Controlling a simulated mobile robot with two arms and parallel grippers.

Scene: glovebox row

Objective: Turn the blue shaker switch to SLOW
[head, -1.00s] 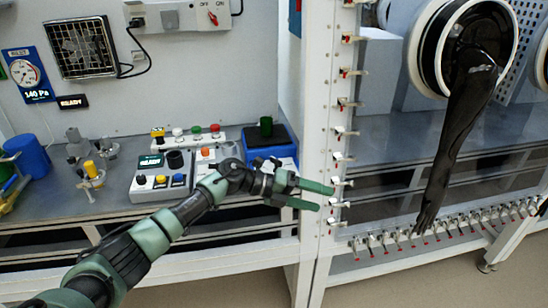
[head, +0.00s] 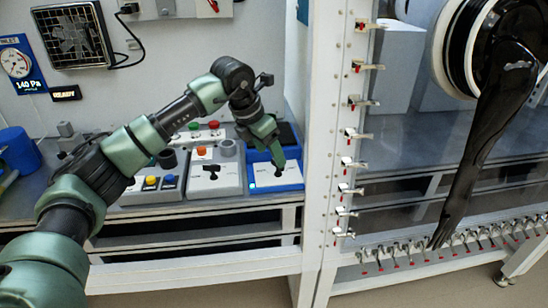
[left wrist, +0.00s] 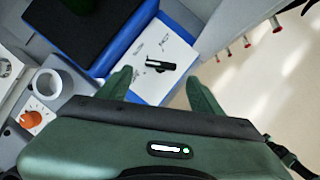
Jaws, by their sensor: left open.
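The blue shaker (head: 291,184) stands on the bench beside the white frame post. It has a white front panel, and its top plate is dark. Its black switch (left wrist: 158,66) shows in the left wrist view as a small lever on the white panel (left wrist: 146,85), with small printed labels above it that are hard to read. My left gripper (head: 279,163) is over the shaker panel in the head view, pointing down. In the left wrist view its green fingers (left wrist: 162,89) are apart and empty, with the switch beyond the gap between them. My right gripper is not in view.
Left of the shaker is a grey unit (head: 226,181) with a black switch and an orange knob (head: 201,151). The white post (head: 322,150) with clamps rises close on the right.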

